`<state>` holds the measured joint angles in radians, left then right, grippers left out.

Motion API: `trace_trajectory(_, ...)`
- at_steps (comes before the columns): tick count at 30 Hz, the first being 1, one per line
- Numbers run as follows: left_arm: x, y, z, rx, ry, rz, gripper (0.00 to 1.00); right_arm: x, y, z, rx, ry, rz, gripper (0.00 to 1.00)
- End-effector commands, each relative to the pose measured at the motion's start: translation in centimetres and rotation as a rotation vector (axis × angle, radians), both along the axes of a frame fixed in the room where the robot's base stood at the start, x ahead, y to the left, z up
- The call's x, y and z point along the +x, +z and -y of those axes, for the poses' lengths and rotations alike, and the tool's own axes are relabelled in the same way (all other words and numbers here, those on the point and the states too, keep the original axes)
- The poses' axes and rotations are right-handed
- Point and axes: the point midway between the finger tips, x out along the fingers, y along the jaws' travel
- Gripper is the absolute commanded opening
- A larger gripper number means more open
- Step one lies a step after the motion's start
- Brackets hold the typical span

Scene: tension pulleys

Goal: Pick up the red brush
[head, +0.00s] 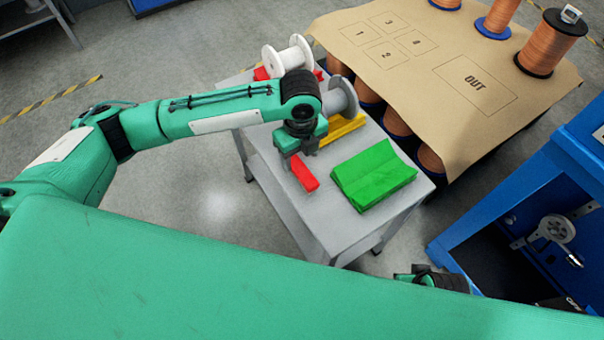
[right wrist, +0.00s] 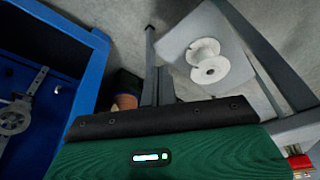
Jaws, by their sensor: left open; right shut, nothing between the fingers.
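The red brush (head: 305,175) lies on the grey table, near its left edge in the head view. Only part of it shows below my left gripper. My left gripper (head: 296,155) is open and points down right over the brush, its fingers close to the brush's far end. I cannot tell if they touch it. My right gripper (head: 438,279) shows only in part at the bottom of the head view, shut and empty, well away from the brush. Its body also shows in the right wrist view (right wrist: 160,120).
The grey table (head: 288,205) also bears a green block (head: 373,175), a yellow piece (head: 343,129), a white spool (head: 287,58) and a grey spool (head: 340,97). A brown-covered surface (head: 440,115) with copper spools stands behind. A blue machine (head: 500,215) stands to the right.

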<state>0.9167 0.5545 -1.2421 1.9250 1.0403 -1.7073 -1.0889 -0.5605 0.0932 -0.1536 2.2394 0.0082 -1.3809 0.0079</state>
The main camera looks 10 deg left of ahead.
Motion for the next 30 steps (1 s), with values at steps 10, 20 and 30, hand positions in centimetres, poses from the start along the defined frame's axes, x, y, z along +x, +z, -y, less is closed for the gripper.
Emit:
trace_trajectory(10, -0.2, -2.7, 0.1, 0.0, -0.001, 0.0, 0.57, -0.1, 0.6, 0.0, 0.0, 0.001, 0.008, 0.0)
trace_trajectory(20, -0.4, -6.5, 0.1, -0.001, 0.0, 0.001, 0.57, -0.4, 2.7, 0.1, 0.004, 0.0, 0.031, 0.0)
trace_trajectory(30, -0.4, -6.4, 0.1, -0.001, -0.001, 0.001, 0.24, -0.6, 2.5, 0.2, 0.003, -0.001, 0.023, 0.0)
